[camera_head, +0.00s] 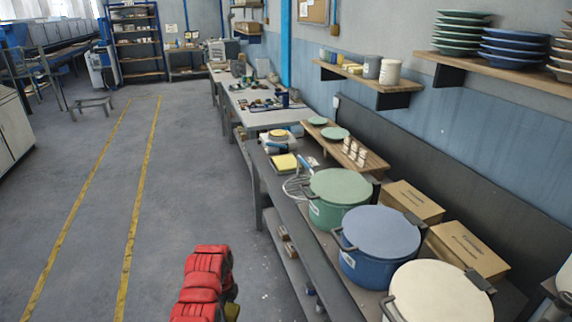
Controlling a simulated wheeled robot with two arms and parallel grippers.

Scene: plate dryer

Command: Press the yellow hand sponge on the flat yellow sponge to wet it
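A flat yellow sponge (284,163) lies on the long workbench at centre, left of the wooden rack. Behind it is a small yellow-topped item (278,133) on a white base; it is too small to identify. A red part of one of my arms rises from the bottom edge, left of centre, over the floor and well short of the bench. A small dark yellow patch shows beside its lower right; I cannot tell whether it is the hand sponge. No fingertips show. My other arm is out of view.
Green (340,186), blue (380,234) and cream (441,293) lidded pots line the near bench, with cardboard boxes (466,249) behind. A wire whisk (298,185) lies by the green pot. A wooden rack (350,151) holds small plates and cups.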

